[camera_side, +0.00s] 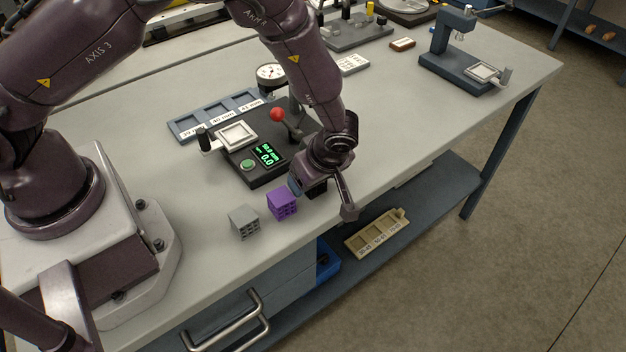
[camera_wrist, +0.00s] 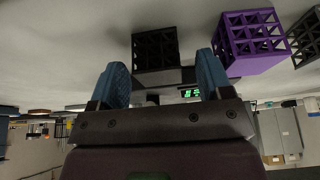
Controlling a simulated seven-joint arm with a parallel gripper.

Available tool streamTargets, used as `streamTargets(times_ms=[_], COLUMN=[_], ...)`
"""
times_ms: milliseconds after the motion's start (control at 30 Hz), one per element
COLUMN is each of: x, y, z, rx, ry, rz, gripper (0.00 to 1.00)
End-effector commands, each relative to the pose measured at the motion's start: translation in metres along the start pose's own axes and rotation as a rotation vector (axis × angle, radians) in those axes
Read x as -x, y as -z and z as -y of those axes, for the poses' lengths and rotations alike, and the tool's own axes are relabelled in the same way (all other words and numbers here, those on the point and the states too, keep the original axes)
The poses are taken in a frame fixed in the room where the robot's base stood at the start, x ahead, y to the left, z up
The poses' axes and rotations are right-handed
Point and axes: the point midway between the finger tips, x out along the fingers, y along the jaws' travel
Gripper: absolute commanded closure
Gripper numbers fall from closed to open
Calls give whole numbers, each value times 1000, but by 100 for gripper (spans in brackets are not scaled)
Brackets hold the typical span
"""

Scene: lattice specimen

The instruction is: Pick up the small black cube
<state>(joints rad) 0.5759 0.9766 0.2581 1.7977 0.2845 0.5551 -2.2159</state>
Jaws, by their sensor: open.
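The small black cube (camera_wrist: 156,50) is an open lattice block. In the wrist view it stands between the two blue fingertips of my gripper (camera_wrist: 163,78), just beyond them, with space on both sides. In the side view the black cube (camera_side: 317,188) is mostly hidden behind my gripper (camera_side: 318,196), which is low over the table's front edge. My gripper is open and holds nothing. Whether the fingers reach down along the cube's sides is hard to tell.
A purple lattice cube (camera_side: 281,203) stands close left of the black one, then a grey cube (camera_side: 244,222). Behind them is a dark device (camera_side: 262,140) with a green display and a red-knobbed lever (camera_side: 278,114). A blue tray (camera_side: 190,127) lies farther back.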

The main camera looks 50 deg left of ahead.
Motion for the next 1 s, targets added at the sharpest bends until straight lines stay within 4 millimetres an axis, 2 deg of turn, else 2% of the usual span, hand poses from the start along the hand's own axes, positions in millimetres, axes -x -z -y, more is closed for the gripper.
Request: streamTargets(times_ms=[100, 300, 367, 533, 567, 867, 1000], x=[-7, -8, -8, -7, -7, -6, 2], y=[0, 0, 0, 0, 0, 0, 3], z=[0, 0, 0, 0, 0, 0, -1], rx=[-1, -1, -1, -1, -1, 0, 1], ry=[0, -1, -1, -1, -1, -1, -2], rz=[0, 0, 0, 0, 0, 0, 1], gripper=[28, 28, 39, 78, 80, 80, 80])
